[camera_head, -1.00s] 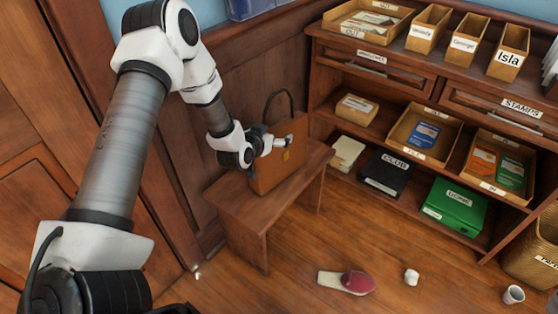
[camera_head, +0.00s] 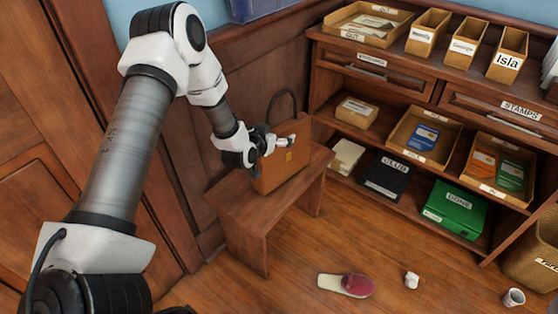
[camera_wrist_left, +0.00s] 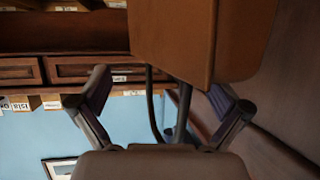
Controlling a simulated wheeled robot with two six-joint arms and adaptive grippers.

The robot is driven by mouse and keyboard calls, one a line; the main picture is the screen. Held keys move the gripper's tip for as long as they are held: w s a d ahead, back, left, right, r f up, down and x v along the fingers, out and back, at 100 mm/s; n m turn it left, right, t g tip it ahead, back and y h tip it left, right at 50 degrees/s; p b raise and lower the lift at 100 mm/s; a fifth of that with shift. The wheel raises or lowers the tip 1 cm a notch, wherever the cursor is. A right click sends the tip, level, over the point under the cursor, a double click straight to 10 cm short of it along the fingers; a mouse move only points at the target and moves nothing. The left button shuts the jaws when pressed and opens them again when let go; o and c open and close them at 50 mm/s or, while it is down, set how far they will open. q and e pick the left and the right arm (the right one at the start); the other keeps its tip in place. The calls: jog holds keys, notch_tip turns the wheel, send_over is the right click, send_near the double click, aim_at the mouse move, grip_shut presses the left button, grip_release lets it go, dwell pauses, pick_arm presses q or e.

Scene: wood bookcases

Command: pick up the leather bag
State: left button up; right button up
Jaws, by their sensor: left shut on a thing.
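The brown leather bag (camera_head: 284,169) stands upright on a small wooden bench (camera_head: 240,215), with its dark loop handle (camera_head: 282,96) raised. The fingers of my left gripper (camera_wrist_left: 160,105) show on both sides of the handle there. Exactly where they touch the bag is hidden. My right gripper is not in view.
A wooden bookcase (camera_head: 385,95) with labelled boxes stands right of the bench. A black box (camera_head: 386,175) and a green box (camera_head: 455,207) sit on its lowest shelf. A slipper (camera_head: 346,285), a white crumpled item (camera_head: 411,280) and a cup (camera_head: 513,297) lie on the floor.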

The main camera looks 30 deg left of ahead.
pick_arm(q)
jog(key=shift+s+d+f, duration=0.15)
jog(key=shift+s+f, duration=0.05)
jog(key=shift+f, duration=0.25)
jog(key=shift+s+d+f, duration=0.1)
jog(key=shift+s+f, duration=0.1)
jog(key=shift+f, duration=0.25)
jog(key=o, duration=1.1)
jog(key=shift+c, duration=0.2)
jog(key=shift+s, duration=0.1)
jog(key=shift+g, duration=0.3)
jog(key=v, duration=0.2)
jog(key=p+v, duration=0.1)
jog(key=v, duration=0.1)
jog(key=a+p+v, duration=0.1)
jog(key=v, duration=0.1)
jog(key=shift+r, duration=0.1)
jog(key=shift+s+r, duration=0.1)
jog(key=shift+s, duration=0.1)
jog(key=shift+c, duration=0.5)
jog(key=shift+d+r, duration=0.1)
